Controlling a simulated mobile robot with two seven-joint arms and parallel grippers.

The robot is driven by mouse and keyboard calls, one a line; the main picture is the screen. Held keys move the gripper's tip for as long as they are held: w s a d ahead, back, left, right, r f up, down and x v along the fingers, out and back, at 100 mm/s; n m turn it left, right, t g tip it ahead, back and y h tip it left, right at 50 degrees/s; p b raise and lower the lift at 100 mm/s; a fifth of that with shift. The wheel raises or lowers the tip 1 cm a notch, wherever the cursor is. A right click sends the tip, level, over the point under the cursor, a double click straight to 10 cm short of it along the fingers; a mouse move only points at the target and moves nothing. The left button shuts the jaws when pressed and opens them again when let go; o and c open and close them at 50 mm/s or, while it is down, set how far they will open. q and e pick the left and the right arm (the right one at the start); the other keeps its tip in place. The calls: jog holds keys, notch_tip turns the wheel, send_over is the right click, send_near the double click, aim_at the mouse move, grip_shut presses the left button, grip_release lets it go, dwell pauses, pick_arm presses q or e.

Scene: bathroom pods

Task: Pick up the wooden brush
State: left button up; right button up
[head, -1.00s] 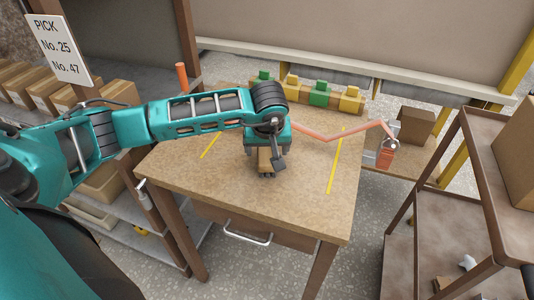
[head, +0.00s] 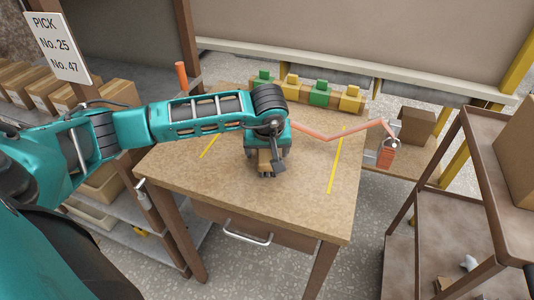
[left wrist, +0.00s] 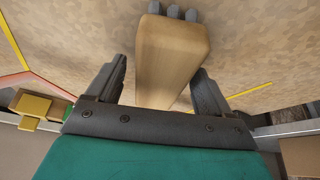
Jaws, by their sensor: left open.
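The wooden brush (left wrist: 172,62) is a tan wooden block with grey bristle tufts at one end, seen in the left wrist view. In the head view the brush (head: 264,158) stands on the brown worktable (head: 215,187), partly hidden by my left gripper. My left gripper (head: 269,153) is directly above it. In the left wrist view its two dark fingers (left wrist: 160,72) are apart, one on each side of the wooden block, with gaps visible. My right gripper is not in view.
A salmon jointed rod (head: 325,138) reaches across the table to a red object (head: 387,153) at the right. Green (head: 320,96) and yellow (head: 351,102) blocks line the back edge. A brown shelf cart (head: 475,170) stands right. The tabletop's front is clear.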

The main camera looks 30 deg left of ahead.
pick_arm(q)
jog(key=shift+c, duration=0.2)
jog(key=c, duration=1.1)
jog(key=shift+r, duration=0.1)
